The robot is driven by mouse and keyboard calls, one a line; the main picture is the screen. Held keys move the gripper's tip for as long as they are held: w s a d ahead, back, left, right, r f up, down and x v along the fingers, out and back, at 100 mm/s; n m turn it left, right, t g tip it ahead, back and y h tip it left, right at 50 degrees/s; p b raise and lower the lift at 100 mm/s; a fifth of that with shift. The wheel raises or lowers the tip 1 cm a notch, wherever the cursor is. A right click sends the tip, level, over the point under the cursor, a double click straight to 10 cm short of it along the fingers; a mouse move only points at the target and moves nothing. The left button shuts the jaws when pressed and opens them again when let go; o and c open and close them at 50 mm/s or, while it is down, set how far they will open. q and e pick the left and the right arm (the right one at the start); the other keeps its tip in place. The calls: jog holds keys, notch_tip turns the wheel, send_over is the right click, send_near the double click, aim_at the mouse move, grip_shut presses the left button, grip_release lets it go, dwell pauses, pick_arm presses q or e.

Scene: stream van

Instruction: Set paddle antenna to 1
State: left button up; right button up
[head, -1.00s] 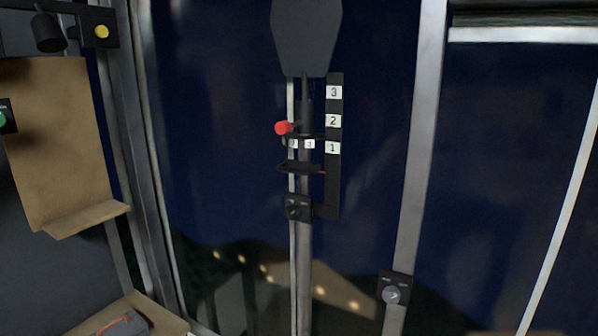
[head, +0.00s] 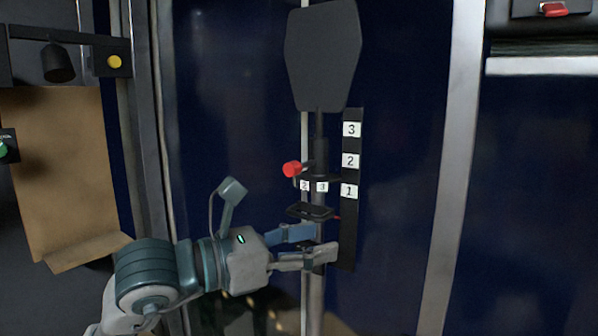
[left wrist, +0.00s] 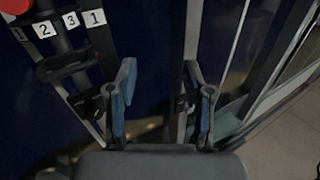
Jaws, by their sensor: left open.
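The paddle antenna (head: 322,55) is a dark grey paddle upright on a thin mast. Beside the mast is a black scale strip (head: 349,232) with white labels 3, 2 and 1 from top to bottom. A small red pointer (head: 337,217) shows just below label 1. A red knob (head: 292,169) sticks out left of the mast; its edge also shows in the left wrist view (left wrist: 14,5). A black flat bracket (head: 310,211) sits lower on the mast. My left gripper (head: 322,243) is open and empty just below that bracket, its fingers overlapping the lower mast. My right gripper is out of view.
A brown panel with a ledge (head: 65,175) hangs at the left, below a yellow button (head: 114,62). Metal posts stand on both sides, including the right post (head: 455,170). A red switch (head: 553,9) is at the top right. The space right of the strip is clear.

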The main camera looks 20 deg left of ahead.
aim_at(285, 170)
pick_arm(q)
jog(key=s+a+r+n+t+y, duration=0.3)
jog(key=a+r+n+t+y, duration=0.15)
jog(key=a+r+y, duration=0.5)
jog(key=w+d+h+p, duration=0.1)
jog(key=w, duration=0.2)
jog(key=w+d+f, duration=0.1)
jog(key=w, duration=0.3)
jog(key=w+h+p, duration=0.1)
jog(key=w, duration=0.3)
jog(key=shift+d+f+t+h+p, duration=0.25)
jog(key=shift+d+t+h+p, duration=0.05)
jog(key=shift+d+t+h, duration=0.1)
jog(key=p+x, duration=0.1)
jog(key=x, duration=0.3)
jog(key=shift+w+d+f, duration=0.1)
jog(key=shift+w+d, duration=0.05)
jog(key=shift+w, duration=0.5)
jog(key=shift+a+f, duration=0.1)
jog(key=shift+a, duration=0.15)
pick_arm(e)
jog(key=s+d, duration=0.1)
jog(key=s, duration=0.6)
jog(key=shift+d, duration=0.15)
pick_arm(q)
jog(key=shift+d, duration=0.15)
grip_shut()
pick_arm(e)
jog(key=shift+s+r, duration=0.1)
